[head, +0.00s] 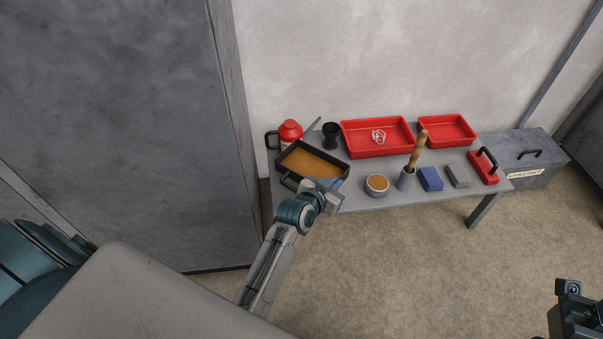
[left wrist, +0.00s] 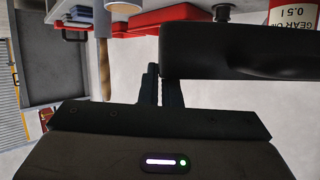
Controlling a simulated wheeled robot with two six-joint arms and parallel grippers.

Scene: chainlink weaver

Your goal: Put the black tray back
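The black tray (head: 331,173) is at the left end of the grey table, with a flat brown surface inside. In the head view I cannot tell if it rests on the table or is a little above it. My left gripper (head: 326,186) is at its near right side. In the left wrist view, the tray's dark wall (left wrist: 240,62) meets the left gripper's fingers (left wrist: 162,85); they are close together with its edge between them, and the tray partly hides one finger. My right gripper (head: 578,318) is cut off at the lower right; its fingers are unclear.
On the table (head: 340,198) are a red jug (head: 290,132), a black cup (head: 331,131), two red trays (head: 377,151) (head: 446,142), a round brown-filled bowl (head: 377,187), a wooden-handled tool (head: 419,146), blue (head: 430,179) and grey blocks (head: 458,175). A grey cabinet (head: 120,120) borders the left.

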